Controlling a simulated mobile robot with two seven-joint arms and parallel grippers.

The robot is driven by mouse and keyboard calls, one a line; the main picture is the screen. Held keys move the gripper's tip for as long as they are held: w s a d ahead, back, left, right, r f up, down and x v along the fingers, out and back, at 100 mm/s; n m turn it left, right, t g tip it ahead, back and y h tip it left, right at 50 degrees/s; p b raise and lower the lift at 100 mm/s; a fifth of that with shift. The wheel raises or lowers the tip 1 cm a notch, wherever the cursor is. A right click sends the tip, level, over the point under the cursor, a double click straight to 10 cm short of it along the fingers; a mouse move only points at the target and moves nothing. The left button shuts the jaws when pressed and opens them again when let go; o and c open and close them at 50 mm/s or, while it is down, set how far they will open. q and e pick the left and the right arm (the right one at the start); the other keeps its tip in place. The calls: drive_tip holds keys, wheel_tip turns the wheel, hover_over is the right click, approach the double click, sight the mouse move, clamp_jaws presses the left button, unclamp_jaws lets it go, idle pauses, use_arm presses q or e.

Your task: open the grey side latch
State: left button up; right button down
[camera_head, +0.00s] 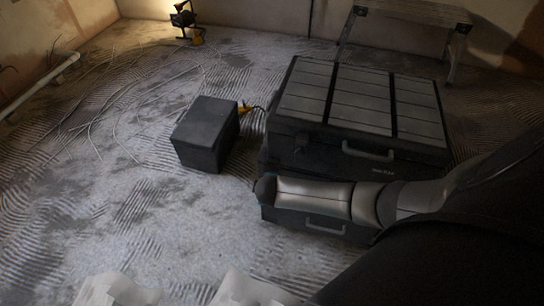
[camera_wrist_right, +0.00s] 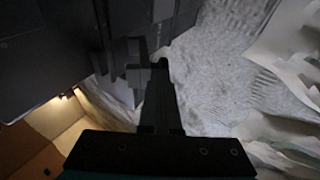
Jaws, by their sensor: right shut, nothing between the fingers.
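A stack of dark cases stands right of centre in the head view, with a large upper case (camera_head: 355,105) and a lower case (camera_head: 315,222). My right arm lies across the front of the stack, and my right gripper (camera_head: 264,188) is at its left corner. In the right wrist view my right gripper (camera_wrist_right: 160,64) is shut with nothing in it, close beside the dark case wall (camera_wrist_right: 45,55). A dark grey upright piece (camera_wrist_right: 134,76) sits just left of the fingertips; I cannot tell whether it is the side latch or whether the fingers touch it. My left gripper is out of view.
A stepped bench (camera_head: 412,12) is behind the stack. A work lamp (camera_head: 185,20) stands at the back. Crumpled pale sheets (camera_head: 118,290) lie at the front. Loose cables cover the left floor.

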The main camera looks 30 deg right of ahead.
drive_tip(key=shift+w+d+r, duration=0.1)
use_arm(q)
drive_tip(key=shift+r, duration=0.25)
use_arm(e)
drive_tip(key=shift+w+d+r, duration=0.3)
drive_tip(key=shift+w+d, duration=0.1)
drive_tip(key=shift+d, duration=0.1)
drive_tip(key=shift+r+p, duration=0.15)
drive_tip(key=shift+p, duration=0.2)
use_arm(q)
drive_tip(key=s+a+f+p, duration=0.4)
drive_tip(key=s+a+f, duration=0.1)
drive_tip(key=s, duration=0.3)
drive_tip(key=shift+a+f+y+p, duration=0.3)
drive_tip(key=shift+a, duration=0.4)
use_arm(e)
drive_tip(key=v, duration=0.7)
drive_tip(key=shift+s, duration=0.25)
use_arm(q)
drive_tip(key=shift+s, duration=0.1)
use_arm(e)
drive_tip(key=shift+a, duration=0.2)
